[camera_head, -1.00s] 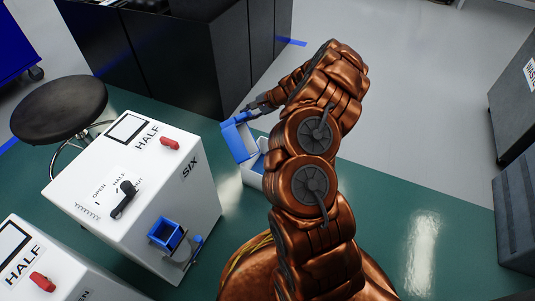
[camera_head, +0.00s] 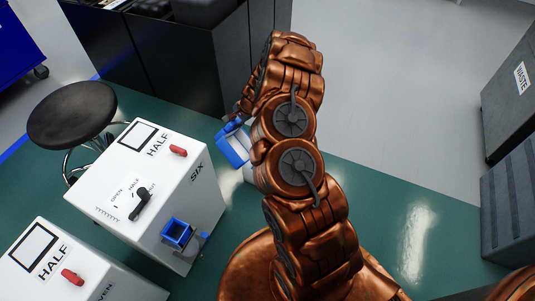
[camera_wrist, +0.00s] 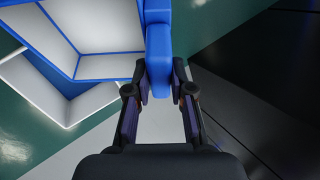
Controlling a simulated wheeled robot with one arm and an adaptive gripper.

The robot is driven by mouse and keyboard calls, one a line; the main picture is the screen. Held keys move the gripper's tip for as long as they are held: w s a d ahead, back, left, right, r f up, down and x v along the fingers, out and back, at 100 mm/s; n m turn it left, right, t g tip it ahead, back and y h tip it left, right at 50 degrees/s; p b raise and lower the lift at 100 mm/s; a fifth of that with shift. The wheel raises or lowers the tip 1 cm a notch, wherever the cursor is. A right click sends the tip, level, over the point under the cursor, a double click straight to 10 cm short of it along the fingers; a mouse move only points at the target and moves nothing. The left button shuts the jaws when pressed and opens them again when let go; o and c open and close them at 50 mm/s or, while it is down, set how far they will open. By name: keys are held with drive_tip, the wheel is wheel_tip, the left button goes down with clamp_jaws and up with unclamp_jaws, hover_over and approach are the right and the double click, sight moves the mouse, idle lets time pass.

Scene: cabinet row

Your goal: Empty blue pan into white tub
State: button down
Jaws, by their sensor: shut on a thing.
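The blue pan (camera_head: 231,149) hangs tilted beyond the white cabinets in the head view, left of my arm. In the wrist view the pan (camera_wrist: 95,38) shows pale inner walls and blue rims; no contents show in the visible part. My gripper (camera_wrist: 159,84) is shut on the pan's blue handle (camera_wrist: 158,50). The white tub (camera_wrist: 38,97) shows below the pan in the wrist view, partly covered by it. In the head view only a small part of the tub (camera_head: 248,172) shows between the pan and my arm. Whether pan and tub touch, I cannot tell.
A white cabinet marked SIX (camera_head: 160,190), with a small blue box on its side, stands left of the tub. A stool (camera_head: 72,113), black cabinets (camera_head: 175,60) and a grey WASTE bin (camera_head: 510,100) stand around. Grey floor at the right is open.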

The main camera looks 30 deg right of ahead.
drive_tip(key=shift+w+a+r+h+p, duration=0.25)
drive_tip(key=shift+a+p, duration=0.2)
drive_tip(key=shift+p, duration=0.7)
drive_tip(key=a+p, duration=0.1)
drive_tip(key=p, duration=0.1)
drive_tip(key=f+h+p, duration=0.1)
drive_tip(key=shift+w+a+g+p, duration=0.3)
drive_tip(key=shift+a+g+p, duration=0.05)
drive_tip(key=shift+g, duration=0.05)
drive_tip(key=p, duration=0.2)
drive_tip(key=w+a+p, duration=0.1)
drive_tip(key=p, duration=0.1)
drive_tip(key=shift+a+f+h+p, duration=0.2)
drive_tip(key=shift+f+h+p, duration=0.1)
drive_tip(key=shift+h, duration=0.05)
drive_tip(key=shift+g+p, duration=0.3)
drive_tip(key=shift+p, duration=0.45)
drive_tip(key=p, duration=0.3)
drive_tip(key=shift+w, duration=0.15)
